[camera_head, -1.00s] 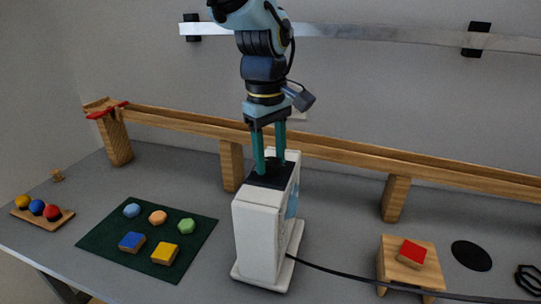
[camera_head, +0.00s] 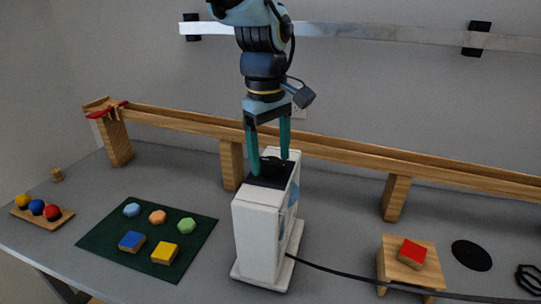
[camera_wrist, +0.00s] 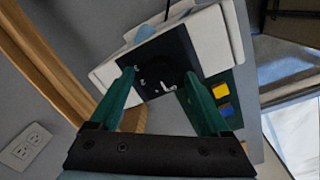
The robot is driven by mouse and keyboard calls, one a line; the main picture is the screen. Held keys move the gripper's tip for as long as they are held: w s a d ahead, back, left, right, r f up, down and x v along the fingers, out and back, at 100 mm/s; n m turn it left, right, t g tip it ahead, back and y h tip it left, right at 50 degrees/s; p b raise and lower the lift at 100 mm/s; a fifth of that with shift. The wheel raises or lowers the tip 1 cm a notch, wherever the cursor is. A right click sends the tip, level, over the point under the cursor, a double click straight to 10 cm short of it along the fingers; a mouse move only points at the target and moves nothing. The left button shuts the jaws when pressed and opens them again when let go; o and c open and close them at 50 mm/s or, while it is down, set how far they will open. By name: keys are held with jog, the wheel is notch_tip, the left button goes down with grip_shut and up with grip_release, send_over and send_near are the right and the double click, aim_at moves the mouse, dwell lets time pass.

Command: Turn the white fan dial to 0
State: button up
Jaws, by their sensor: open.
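The white fan (camera_head: 258,238) is a tall white box standing on the grey table, with a black panel (camera_head: 261,183) on top. A round black dial (camera_head: 271,164) sits on that panel. My gripper (camera_head: 270,160) points down over the panel, its two green fingers open on either side of the dial. I cannot tell whether they touch it. In the wrist view the fingertips (camera_wrist: 161,77) reach over the black panel (camera_wrist: 155,58), which bears small white marks. The dial blends into the black panel there, and its setting cannot be read.
A wooden track (camera_head: 330,154) on posts runs behind the fan. A green mat (camera_head: 108,237) with coloured pieces lies left. A wooden block (camera_head: 393,248) with a red piece stands right, and a black cable (camera_head: 340,274) runs from the fan across the table.

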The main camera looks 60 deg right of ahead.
aim_at(267, 162)
notch_tip(267, 162, up, 10)
jog(key=b, duration=0.2)
jog(key=shift+a+r, duration=0.2)
jog(key=shift+a, duration=0.15)
jog(key=shift+w, duration=0.15)
jog(key=w+a+f+n, duration=0.1)
jog(key=w+a+f, duration=0.4)
jog(key=w+a, duration=0.6)
jog(key=w+a+f, duration=0.5)
jog(key=w+a, duration=0.4)
jog(key=w, duration=0.4)
jog(key=a+f+t, duration=0.1)
jog(key=a+f, duration=0.3)
jog(key=a, duration=0.9)
jog(key=a+f, duration=0.4)
jog(key=a, duration=1)
jog(key=shift+w+a+f+n+t+y, duration=0.2)
jog(key=shift+f+n+t+y, duration=0.1)
jog(key=shift+f+t, duration=0.1)
